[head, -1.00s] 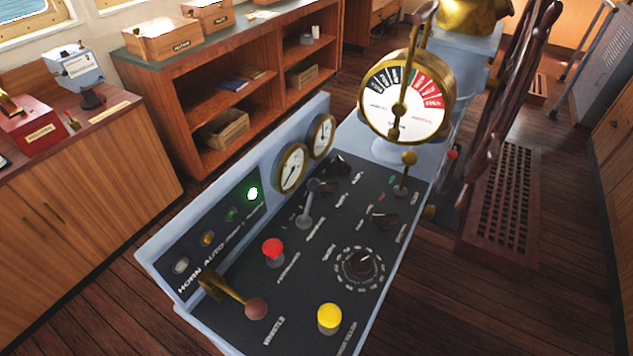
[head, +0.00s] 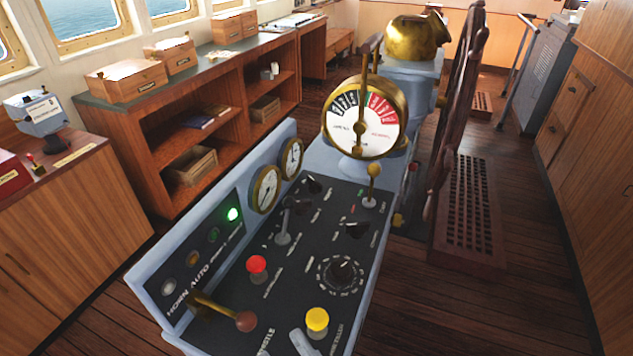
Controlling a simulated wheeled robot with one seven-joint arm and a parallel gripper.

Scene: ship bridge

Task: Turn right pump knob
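The grey-blue console with a sloped black panel (head: 300,250) stands in the middle of the head view. Two black pointer knobs sit on its upper part: one at the left (head: 311,185) near the gauges, and one at the right (head: 352,230), below a small brass-topped lever. The right one best fits the right pump knob, but the labels are too small to read. A larger round black knob (head: 341,269) with a ring of white marks sits nearer, at the panel's right side. My gripper is not in view, so its state is hidden.
Around the knobs stand a red button (head: 257,267), a yellow button (head: 317,320), a grey lever (head: 285,225), a brass lever (head: 222,310) and the brass telegraph (head: 364,118). A pale grey piece (head: 302,342) at the bottom edge is unclear.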

